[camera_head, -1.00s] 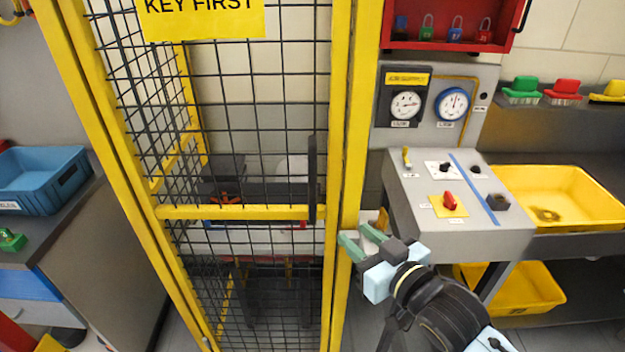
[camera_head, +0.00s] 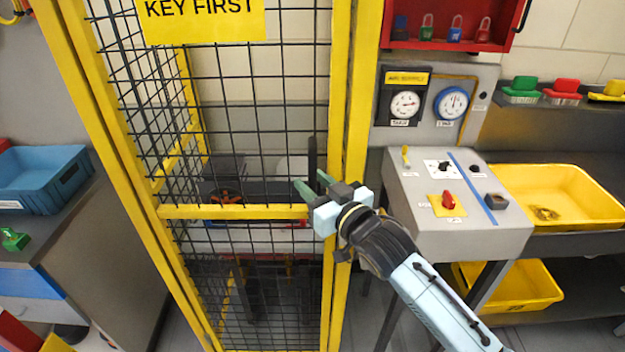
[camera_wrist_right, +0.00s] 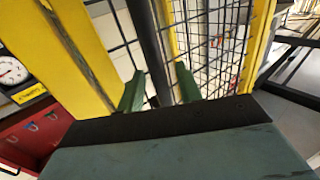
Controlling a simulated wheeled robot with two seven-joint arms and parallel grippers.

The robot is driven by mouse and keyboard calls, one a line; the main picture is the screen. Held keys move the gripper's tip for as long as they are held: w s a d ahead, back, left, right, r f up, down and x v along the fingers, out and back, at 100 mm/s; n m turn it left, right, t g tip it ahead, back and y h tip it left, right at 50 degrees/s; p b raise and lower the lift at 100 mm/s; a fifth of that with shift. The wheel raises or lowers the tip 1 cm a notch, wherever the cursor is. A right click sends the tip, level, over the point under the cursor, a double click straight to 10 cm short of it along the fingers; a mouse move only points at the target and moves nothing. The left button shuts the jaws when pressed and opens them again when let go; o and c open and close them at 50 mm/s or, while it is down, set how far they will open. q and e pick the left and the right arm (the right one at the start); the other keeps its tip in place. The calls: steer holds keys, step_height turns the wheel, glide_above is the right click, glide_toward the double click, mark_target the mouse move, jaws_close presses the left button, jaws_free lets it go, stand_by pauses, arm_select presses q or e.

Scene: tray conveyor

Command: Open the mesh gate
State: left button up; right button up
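The mesh gate (camera_head: 265,120) has a yellow frame and black wire mesh, and it looks shut. Its black upright handle (camera_head: 312,158) is at the gate's right side, by the yellow post (camera_head: 348,110). My right gripper (camera_head: 312,187) is at the handle, partly hiding its lower part. In the right wrist view the handle (camera_wrist_right: 147,45) runs between the two green fingers (camera_wrist_right: 160,88), which are apart. A gap seems to show on each side of it. My left gripper is not in view.
A grey control console (camera_head: 430,215) with a red knob stands right of the gate. Yellow bins (camera_head: 575,190) are farther right. A blue crate (camera_head: 40,185) sits on a bench at left. A red lock box (camera_head: 450,45) hangs above the gauges.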

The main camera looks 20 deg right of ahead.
steer(key=shift+w+a, duration=0.1)
steer(key=shift+w, duration=0.35)
jaws_close()
steer(key=shift+s+a, duration=0.1)
